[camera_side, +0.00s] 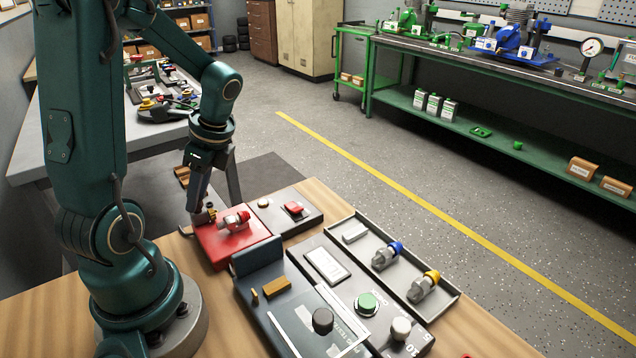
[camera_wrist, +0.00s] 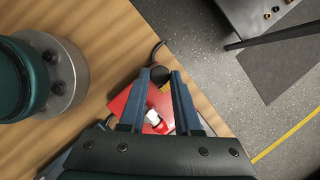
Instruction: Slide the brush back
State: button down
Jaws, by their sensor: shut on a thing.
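My gripper (camera_side: 201,208) points down at the left corner of a red box (camera_side: 223,250) on the wooden bench. In the wrist view its two fingers (camera_wrist: 159,76) close on a small dark piece with a brass-coloured part (camera_wrist: 159,73), which looks like the brush. In the side view this piece shows as dark and brass bits (camera_side: 210,212) at the fingertips, over the box's far left edge. Its lower end is partly hidden, and I cannot tell whether it touches the box.
A grey box with a red button (camera_side: 294,208) stands behind the red one. A test panel with a green button (camera_side: 367,303) and knobs is in front. A tray (camera_side: 448,301) holds blue and yellow connectors.

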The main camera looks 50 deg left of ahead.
aim_at(214, 217)
jog(key=shift+a, duration=0.3)
jog(key=c, duration=0.6)
grip_release()
jog(key=shift+d, duration=0.1)
jog(key=v, duration=0.5)
jog(key=shift+r, duration=0.1)
